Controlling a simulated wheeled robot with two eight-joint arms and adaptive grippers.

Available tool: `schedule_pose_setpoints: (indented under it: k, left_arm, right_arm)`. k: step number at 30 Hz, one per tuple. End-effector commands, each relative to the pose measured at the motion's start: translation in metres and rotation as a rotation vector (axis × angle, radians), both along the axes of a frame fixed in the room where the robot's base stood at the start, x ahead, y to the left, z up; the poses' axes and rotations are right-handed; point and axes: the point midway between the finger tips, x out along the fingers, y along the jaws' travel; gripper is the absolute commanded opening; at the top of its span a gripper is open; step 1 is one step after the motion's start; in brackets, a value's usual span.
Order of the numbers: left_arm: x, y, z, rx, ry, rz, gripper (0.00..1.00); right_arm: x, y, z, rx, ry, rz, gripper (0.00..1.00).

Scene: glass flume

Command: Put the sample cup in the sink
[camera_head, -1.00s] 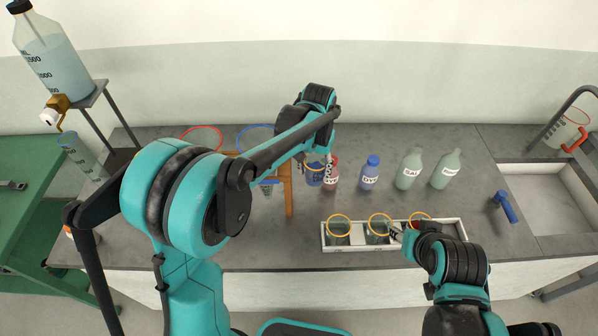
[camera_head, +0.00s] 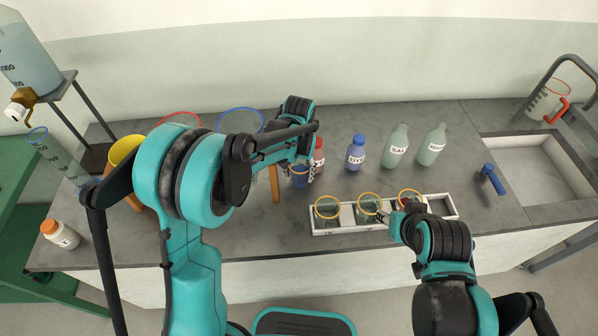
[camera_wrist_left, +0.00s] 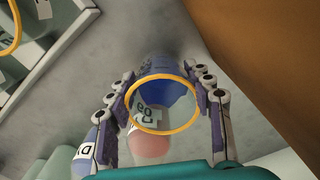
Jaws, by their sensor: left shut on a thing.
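A clear cup with a yellow rim and blue lower part (camera_head: 300,177) is in my left gripper (camera_head: 301,165), just left of the red bottle. I take it as the sample cup. In the left wrist view the cup (camera_wrist_left: 160,66) stands between the two fingers of my left gripper (camera_wrist_left: 163,98), which are shut on its sides. Whether its base touches the counter is unclear. The sink (camera_head: 541,160) is a pale basin at the right end of the counter.
The white tray (camera_head: 340,229) holds several yellow-rimmed cups. A red bottle (camera_head: 318,156), a blue bottle (camera_head: 356,153) and two pale green bottles (camera_head: 396,146) stand behind it. A jug (camera_head: 541,104) stands behind the sink.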

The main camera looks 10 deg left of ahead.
Motion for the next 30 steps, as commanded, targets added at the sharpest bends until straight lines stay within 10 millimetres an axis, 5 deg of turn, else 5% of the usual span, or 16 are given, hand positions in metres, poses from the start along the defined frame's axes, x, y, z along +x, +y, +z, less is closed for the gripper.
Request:
schedule_pose_setpoints:
  k: [2,3,5,17,30]
  left_arm:
    - [0.000,0.000,-0.004,0.000,0.000,0.000,0.23]
    - [0.000,0.000,-0.003,0.000,0.000,0.000,0.62]
    - [0.000,0.000,-0.002,0.000,0.000,0.000,0.72]
    - [0.000,0.000,0.005,0.000,0.000,0.000,0.72]
    - [0.000,0.000,0.095,0.000,0.000,0.000,0.72]
  right_arm:
    - [0.000,0.000,-0.003,0.000,0.000,0.000,0.40]
    - [0.000,0.000,-0.002,0.000,0.000,0.000,0.40]
    - [0.000,0.000,-0.002,0.000,0.000,0.000,0.40]
    - [0.000,0.000,0.003,0.000,0.000,0.000,0.40]
    - [0.000,0.000,0.029,0.000,0.000,0.000,0.40]
